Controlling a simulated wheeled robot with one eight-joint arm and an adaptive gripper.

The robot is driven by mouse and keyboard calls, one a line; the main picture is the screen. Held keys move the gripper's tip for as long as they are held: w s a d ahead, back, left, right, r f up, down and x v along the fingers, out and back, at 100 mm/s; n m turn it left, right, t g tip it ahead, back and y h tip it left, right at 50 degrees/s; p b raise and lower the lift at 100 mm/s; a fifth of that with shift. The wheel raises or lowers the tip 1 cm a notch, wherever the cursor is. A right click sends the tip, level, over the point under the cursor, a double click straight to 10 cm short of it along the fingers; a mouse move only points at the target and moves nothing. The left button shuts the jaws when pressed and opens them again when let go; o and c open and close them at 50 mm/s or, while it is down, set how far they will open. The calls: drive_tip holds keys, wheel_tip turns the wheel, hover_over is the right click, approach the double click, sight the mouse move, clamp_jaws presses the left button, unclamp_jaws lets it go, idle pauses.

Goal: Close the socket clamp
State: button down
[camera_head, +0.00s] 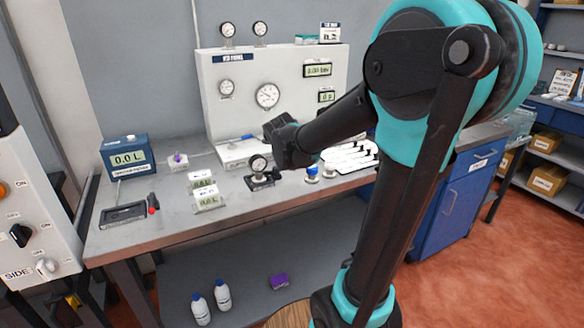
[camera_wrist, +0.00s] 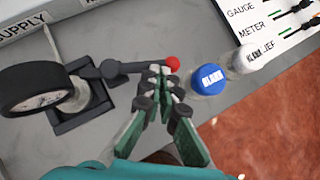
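The socket clamp (camera_head: 262,181) is a dark base on the bench with a round gauge (camera_head: 259,164) standing in it. In the wrist view the clamp's square base (camera_wrist: 84,112) lies at the left, partly hidden by the gauge (camera_wrist: 35,88). Its black lever (camera_wrist: 125,68) points right, out from the base, and ends in a red ball (camera_wrist: 173,63). My gripper (camera_wrist: 161,72) has its fingertips drawn together at the lever, just beside the ball. I cannot tell whether they touch it. In the head view my gripper (camera_head: 285,147) is just right of the gauge and hides the lever.
A blue-capped container (camera_wrist: 209,78) and a white-capped one (camera_wrist: 249,57) stand right of the lever. Another black fixture (camera_head: 125,213) with a red knob (camera_head: 152,211) and small meters (camera_head: 207,195) are left of the clamp. A gauge panel (camera_head: 225,103) stands behind. The bench front is clear.

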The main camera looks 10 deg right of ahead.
drive_tip(key=shift+w+d, duration=0.5)
drive_tip(key=shift+w, duration=0.45)
drive_tip(key=shift+s, duration=0.1)
